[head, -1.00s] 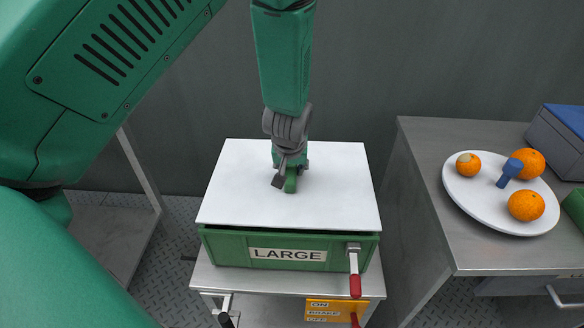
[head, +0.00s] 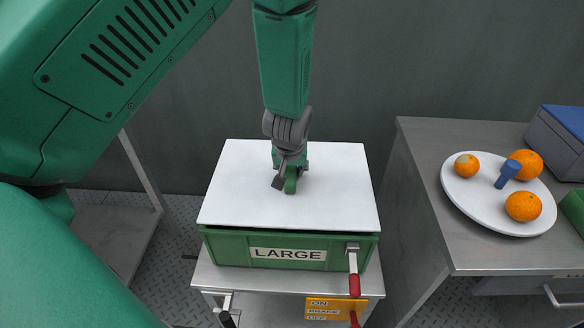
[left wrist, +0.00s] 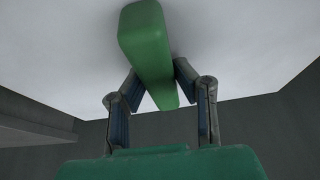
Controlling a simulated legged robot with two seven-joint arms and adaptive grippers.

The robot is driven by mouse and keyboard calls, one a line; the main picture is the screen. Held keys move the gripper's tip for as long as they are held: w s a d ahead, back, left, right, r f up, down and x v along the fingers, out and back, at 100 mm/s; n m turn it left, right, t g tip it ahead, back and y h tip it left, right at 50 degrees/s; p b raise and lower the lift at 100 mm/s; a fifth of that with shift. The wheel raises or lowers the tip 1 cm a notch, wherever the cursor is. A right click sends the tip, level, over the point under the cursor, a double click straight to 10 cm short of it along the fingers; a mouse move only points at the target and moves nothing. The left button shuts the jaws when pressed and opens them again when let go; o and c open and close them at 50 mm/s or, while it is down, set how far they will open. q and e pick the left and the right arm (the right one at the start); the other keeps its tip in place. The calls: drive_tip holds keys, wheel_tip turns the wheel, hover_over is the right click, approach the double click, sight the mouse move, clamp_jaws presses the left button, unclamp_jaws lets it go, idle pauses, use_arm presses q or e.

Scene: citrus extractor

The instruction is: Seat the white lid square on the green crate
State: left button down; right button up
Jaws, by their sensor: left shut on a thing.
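The white lid (head: 330,200) lies flat over the green crate (head: 225,249), which has a LARGE label on its front. Its edges run nearly parallel to the crate's, and a dark line shows under its front edge. I cannot tell whether it touches the rim all round. My left gripper (head: 287,181) points down at the middle of the lid. It is shut on the green handle (left wrist: 148,45), with one finger on each side in the left wrist view. The lid's underside is hidden. My right gripper is not in view.
The crate stands on a metal cart (head: 262,280) with a red-handled lever (head: 354,284) at front right. A steel table (head: 425,180) on the right holds a white plate (head: 460,200) with several oranges and a blue object, plus a blue-grey box (head: 560,140).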

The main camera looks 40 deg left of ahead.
use_arm(q)
drive_tip(key=shift+f+b, duration=0.5)
drive_tip(key=shift+f, duration=0.5)
drive_tip(key=c, duration=1.2)
unclamp_jaws()
drive_tip(key=v, duration=1.2)
drive_tip(key=shift+d, duration=0.15)
